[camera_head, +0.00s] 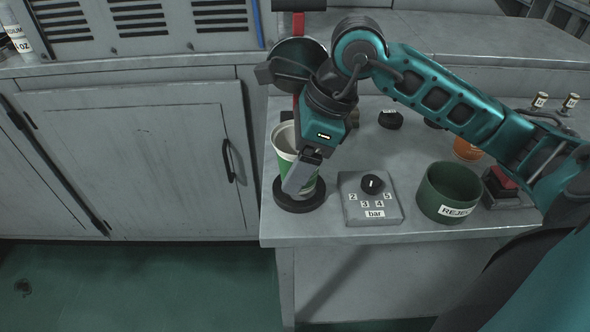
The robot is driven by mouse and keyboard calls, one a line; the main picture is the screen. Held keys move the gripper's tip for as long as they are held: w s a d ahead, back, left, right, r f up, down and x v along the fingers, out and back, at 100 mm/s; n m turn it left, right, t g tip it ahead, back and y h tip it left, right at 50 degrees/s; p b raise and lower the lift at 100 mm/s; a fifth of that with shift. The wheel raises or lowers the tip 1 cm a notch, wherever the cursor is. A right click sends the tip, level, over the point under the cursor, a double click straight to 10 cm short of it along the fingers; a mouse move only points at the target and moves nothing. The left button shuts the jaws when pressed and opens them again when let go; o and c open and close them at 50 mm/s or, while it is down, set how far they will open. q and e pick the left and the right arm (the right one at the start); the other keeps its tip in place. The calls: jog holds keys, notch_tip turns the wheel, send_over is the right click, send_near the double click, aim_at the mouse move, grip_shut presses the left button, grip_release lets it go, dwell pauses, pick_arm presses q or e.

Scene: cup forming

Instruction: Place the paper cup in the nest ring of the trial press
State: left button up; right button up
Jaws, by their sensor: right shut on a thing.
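The paper cup (284,142), white inside with a green band, stands roughly upright at the black nest ring (300,204) near the bench's front left corner. The cup's lower end is at the ring; I cannot tell whether it is fully seated. My right gripper (301,178) reaches down from above and is shut on the cup. Its finger hides part of the cup's front. The trial press (299,58) rises behind the ring, with its upper parts partly hidden by my right arm. My left gripper is not in view.
A grey pressure box (361,211) with a black knob stands right of the ring. A dark green reject bin (432,205) is further right. An orange container (467,149) and a red-topped block (502,184) are near my arm. The bench edge is close in front.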

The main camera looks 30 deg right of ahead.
jog(key=shift+f, duration=1.25)
jog(key=shift+f+b, duration=0.2)
jog(key=shift+b, duration=0.15)
jog(key=o, duration=0.9)
jog(key=shift+r, duration=0.1)
jog(key=shift+o, duration=0.2)
jog(key=shift+r+p, duration=0.25)
jog(key=shift+p, duration=0.1)
jog(key=v, duration=0.7)
jog(key=shift+r+p, duration=0.15)
jog(key=shift+p, duration=0.15)
jog(key=shift+s, duration=0.1)
